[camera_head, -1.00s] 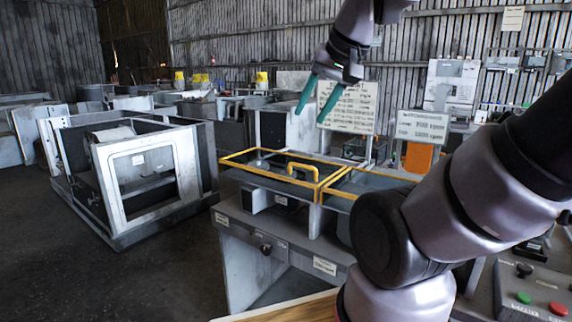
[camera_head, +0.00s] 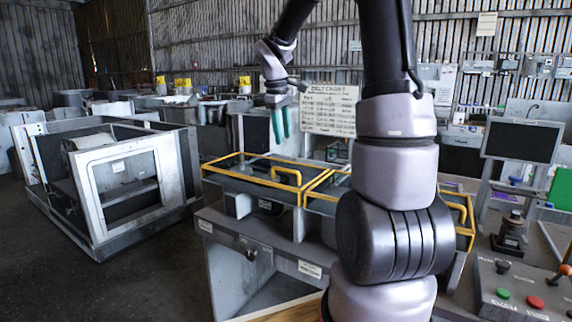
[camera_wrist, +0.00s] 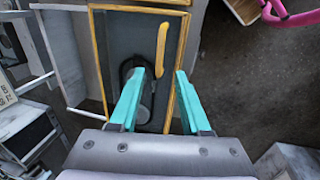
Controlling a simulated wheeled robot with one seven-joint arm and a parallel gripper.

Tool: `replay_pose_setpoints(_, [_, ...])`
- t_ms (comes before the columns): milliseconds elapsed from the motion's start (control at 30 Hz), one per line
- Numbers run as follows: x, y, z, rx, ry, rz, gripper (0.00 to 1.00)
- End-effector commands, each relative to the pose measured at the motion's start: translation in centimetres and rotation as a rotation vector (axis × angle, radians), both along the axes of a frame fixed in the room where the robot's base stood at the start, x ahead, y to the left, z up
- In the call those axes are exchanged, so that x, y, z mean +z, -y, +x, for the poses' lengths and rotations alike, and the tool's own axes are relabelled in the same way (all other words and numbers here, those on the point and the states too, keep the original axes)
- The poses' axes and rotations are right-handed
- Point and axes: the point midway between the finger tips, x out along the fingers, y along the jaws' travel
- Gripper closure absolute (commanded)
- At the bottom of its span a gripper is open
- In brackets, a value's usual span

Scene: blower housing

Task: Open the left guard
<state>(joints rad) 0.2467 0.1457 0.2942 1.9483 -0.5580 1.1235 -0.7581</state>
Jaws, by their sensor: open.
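The left guard (camera_head: 236,176) is a clear panel with a yellow frame, lying flat and closed over the left bay of the grey machine. Its yellow handle (camera_head: 286,174) stands at the right part of the panel. In the wrist view the guard (camera_wrist: 118,30) lies below and ahead, with the handle (camera_wrist: 161,48) as a yellow bar. My gripper (camera_head: 280,124) has teal fingers that point down above the guard's back edge, apart from it. In the wrist view the fingers (camera_wrist: 158,88) are spread with nothing between them, short of the handle.
The right guard (camera_head: 322,184) adjoins, partly hidden by my arm. A control panel with buttons (camera_head: 518,293) and a monitor (camera_head: 522,139) are at right. Open floor lies left, before a grey frame unit (camera_head: 127,190).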

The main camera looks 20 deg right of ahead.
Motion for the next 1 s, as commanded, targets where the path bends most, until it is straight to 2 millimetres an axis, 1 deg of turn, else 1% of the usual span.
replay_pose_setpoints(167, [-2.4,0.4,0.1,-0.001,-0.006,0.001,0.53])
replay_pose_setpoints(400, [-6.9,1.1,0.7,-0.001,-0.005,0.001,0.53])
replay_pose_setpoints(500, [-8.5,1.3,0.8,-0.001,-0.004,0.002,0.53])
replay_pose_setpoints(600, [-9.5,1.5,1.0,-0.002,-0.002,0.001,0.53])
replay_pose_setpoints(733, [-10.1,1.6,1.1,-0.002,0.000,0.001,0.53])
replay_pose_setpoints(1000, [-10.3,1.6,1.1,-0.003,0.001,0.002,0.53])
